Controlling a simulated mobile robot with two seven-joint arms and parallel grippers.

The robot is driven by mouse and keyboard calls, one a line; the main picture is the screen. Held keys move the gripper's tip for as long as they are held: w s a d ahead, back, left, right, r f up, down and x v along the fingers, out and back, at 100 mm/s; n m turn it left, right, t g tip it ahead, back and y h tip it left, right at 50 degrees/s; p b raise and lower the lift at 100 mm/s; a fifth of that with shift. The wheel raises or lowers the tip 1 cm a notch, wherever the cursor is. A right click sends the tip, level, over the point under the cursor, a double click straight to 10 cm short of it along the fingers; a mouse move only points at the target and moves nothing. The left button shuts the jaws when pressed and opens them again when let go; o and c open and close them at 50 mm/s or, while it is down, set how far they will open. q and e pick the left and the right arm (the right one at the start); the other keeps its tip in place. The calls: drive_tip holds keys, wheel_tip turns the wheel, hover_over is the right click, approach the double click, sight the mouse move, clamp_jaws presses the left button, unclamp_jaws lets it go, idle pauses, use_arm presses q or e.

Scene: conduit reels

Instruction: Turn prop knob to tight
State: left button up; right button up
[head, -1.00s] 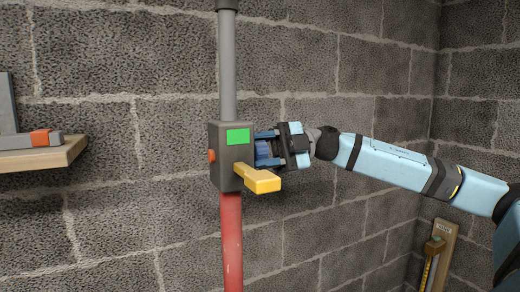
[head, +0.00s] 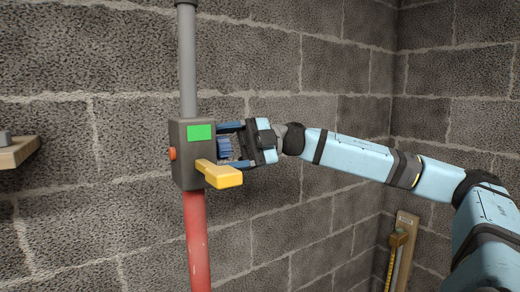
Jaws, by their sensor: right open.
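The prop is an upright pole with a grey upper tube (head: 188,70), a dark grey box (head: 184,140) and a red lower tube (head: 196,235). A blue ribbed knob (head: 224,148) sticks out of the box's right side. The box also bears a green panel (head: 201,132), a yellow lever (head: 220,174) and an orange button (head: 172,153). My right gripper (head: 232,146) is open, with one finger above and one below the knob; I cannot tell whether they touch it. My left gripper is out of view.
A wooden shelf (head: 18,152) with a grey item on it juts in at the left edge. A wooden board with a yellow gauge (head: 397,250) leans or hangs at the lower right. A grey block wall (head: 90,125) stands behind the prop.

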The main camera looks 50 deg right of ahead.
drive_tip(key=b+v, duration=0.7)
drive_tip(key=v, duration=0.5)
drive_tip(key=shift+d, duration=0.4)
drive_tip(key=shift+s+r, duration=0.1)
